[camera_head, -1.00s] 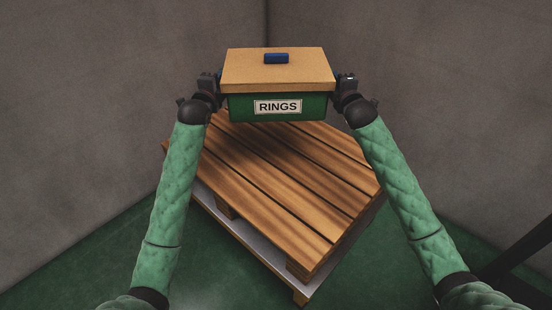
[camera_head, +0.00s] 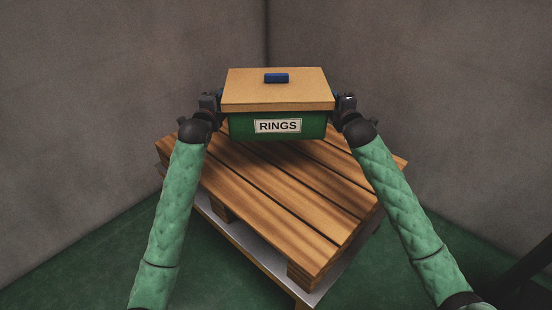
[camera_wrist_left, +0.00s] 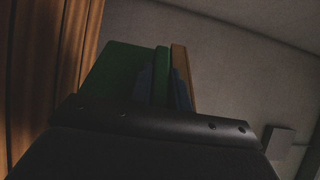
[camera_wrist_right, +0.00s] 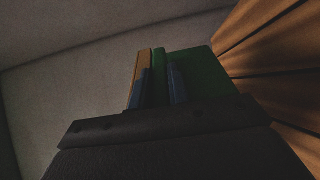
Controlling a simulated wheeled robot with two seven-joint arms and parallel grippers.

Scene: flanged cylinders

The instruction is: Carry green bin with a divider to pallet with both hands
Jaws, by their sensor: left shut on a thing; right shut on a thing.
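The green bin (camera_head: 245,126) has a RINGS label on its front. A tan lid with a blue handle (camera_head: 276,78) covers it, so any divider inside is hidden. My left gripper (camera_head: 222,106) is shut on the bin's left side and my right gripper (camera_head: 334,106) is shut on its right side. The bin is level between them, over the far part of the wooden pallet (camera_head: 290,190). I cannot tell how high it is above the slats. The bin's green side also shows in the left wrist view (camera_wrist_left: 115,72) and in the right wrist view (camera_wrist_right: 200,78).
Grey walls (camera_head: 110,80) meet in a corner behind the bin. The near part of the pallet's top is bare.

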